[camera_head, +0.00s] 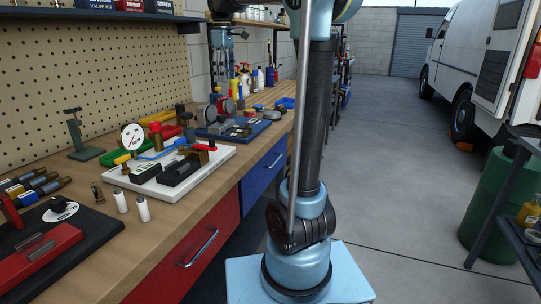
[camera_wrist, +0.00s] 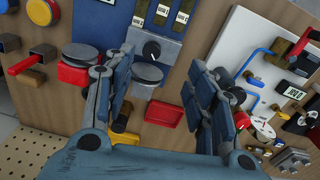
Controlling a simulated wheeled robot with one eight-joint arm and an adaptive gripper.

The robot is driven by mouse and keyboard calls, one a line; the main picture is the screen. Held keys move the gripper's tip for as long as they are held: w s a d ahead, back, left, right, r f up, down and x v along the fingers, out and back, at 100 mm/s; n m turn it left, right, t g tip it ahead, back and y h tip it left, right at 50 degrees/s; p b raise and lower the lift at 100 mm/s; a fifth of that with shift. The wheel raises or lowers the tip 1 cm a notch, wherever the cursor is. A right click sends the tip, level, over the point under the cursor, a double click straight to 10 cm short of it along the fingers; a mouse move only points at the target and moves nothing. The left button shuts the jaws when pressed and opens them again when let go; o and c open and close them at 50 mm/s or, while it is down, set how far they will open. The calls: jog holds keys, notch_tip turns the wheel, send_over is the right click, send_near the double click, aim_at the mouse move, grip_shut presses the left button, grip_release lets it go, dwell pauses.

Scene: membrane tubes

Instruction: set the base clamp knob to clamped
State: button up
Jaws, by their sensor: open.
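My gripper (camera_head: 224,62) hangs in the air above the far part of the workbench, fingers down. In the wrist view my gripper (camera_wrist: 156,80) is open, with nothing between its fingers. Between the fingers, below them, a grey block with a dark knob (camera_wrist: 150,50) sits on a blue board (camera_wrist: 105,25). In the head view another black knob (camera_head: 62,206) sits on a white dial on a black base plate (camera_head: 95,235) at the near left. I cannot tell which is the base clamp knob, and the dial marks are too small to read.
A white board (camera_head: 215,160) with a gauge (camera_head: 132,136), blue tubing and black blocks lies mid-bench. Two white cylinders (camera_head: 121,201) stand near it. Spray bottles (camera_head: 245,82) stand farther back. A pegboard (camera_head: 90,60) rises behind the bench. The aisle floor (camera_head: 390,170) is clear.

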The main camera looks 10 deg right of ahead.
jog(key=s+d+f+m, duration=0.4)
jog(key=s+d+f, duration=0.2)
jog(key=s+f, duration=0.5)
jog(key=s+d+f+m+t, duration=0.1)
jog(key=s+d+f+m, duration=0.4)
jog(key=s+f, duration=0.7)
jog(key=shift+s+d+t, duration=0.3)
jog(key=shift+s+d, duration=0.55)
jog(key=shift+s, duration=0.1)
